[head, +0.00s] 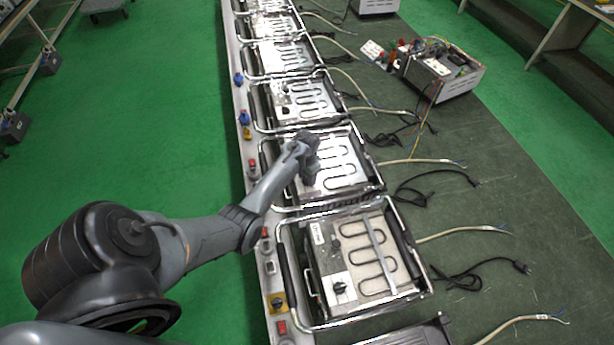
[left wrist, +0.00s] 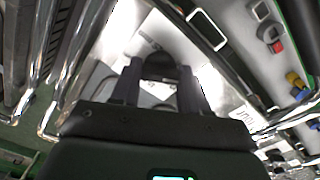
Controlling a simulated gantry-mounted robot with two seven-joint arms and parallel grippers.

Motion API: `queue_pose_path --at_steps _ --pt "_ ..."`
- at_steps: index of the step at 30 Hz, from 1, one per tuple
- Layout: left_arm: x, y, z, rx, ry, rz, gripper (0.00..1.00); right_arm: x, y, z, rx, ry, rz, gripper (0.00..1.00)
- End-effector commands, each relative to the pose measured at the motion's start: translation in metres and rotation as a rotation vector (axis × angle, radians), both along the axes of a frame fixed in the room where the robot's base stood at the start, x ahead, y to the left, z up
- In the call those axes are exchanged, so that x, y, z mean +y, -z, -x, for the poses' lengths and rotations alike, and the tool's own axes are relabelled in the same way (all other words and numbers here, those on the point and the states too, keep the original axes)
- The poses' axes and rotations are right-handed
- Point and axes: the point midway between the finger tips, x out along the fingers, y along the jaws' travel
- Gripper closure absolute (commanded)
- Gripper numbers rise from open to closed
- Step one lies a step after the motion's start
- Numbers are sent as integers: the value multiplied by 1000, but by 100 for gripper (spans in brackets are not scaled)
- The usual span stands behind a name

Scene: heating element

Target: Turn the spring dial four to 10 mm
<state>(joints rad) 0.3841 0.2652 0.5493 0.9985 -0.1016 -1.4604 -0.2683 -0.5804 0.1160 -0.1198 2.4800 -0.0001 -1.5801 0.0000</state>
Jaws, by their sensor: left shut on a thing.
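My left gripper (head: 309,174) reaches down over the left part of a heating-element unit (head: 345,165) in the middle of the row. In the left wrist view its two fingers (left wrist: 161,84) stand on either side of a dark round dial (left wrist: 160,66) and are shut on it. The dial sits on a bright metal plate (left wrist: 190,48). In the head view my gripper hides this dial. The dial's scale and setting cannot be read. My right gripper is not in view.
A nearer unit (head: 362,255) has a black dial (head: 340,288) and a bent heating element. More units with chrome frames run along the line behind. An opened box with wires (head: 440,72) stands at the back right. Cables lie on the dark mat to the right.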

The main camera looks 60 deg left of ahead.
Motion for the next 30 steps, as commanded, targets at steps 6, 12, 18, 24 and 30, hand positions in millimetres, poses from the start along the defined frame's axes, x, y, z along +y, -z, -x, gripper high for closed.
queue_pose_path --at_steps 6,12,18,24,30 --pt "0 -2 0 3 58 2 86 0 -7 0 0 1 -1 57" --pt "1 -3 1 3 183 1 86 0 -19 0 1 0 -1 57" --pt "1 -3 1 4 362 1 86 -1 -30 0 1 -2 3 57" --pt "1 -2 0 2 552 0 86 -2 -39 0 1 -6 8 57" --pt "1 -1 1 2 734 0 86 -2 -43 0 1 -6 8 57"
